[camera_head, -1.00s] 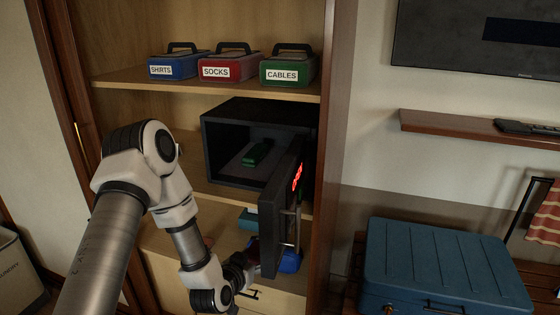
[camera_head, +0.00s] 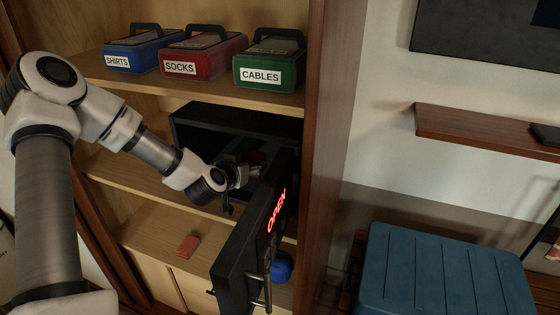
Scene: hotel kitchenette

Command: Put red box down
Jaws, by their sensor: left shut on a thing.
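My left gripper (camera_head: 241,172) is at the mouth of the dark open safe (camera_head: 190,122) on the middle shelf, behind the safe's open door. It is shut on a small dark red box (camera_head: 257,158), which shows only in part in the shadow inside the safe. I cannot tell whether this box touches the safe's floor. My right gripper is not in view.
The safe door (camera_head: 245,240) with a red OPEN display swings out toward me, close beside my left arm. A small orange-red block (camera_head: 188,246) and a blue object (camera_head: 282,266) are on the lower shelf. Labelled bins, including SOCKS (camera_head: 205,60), stand above.

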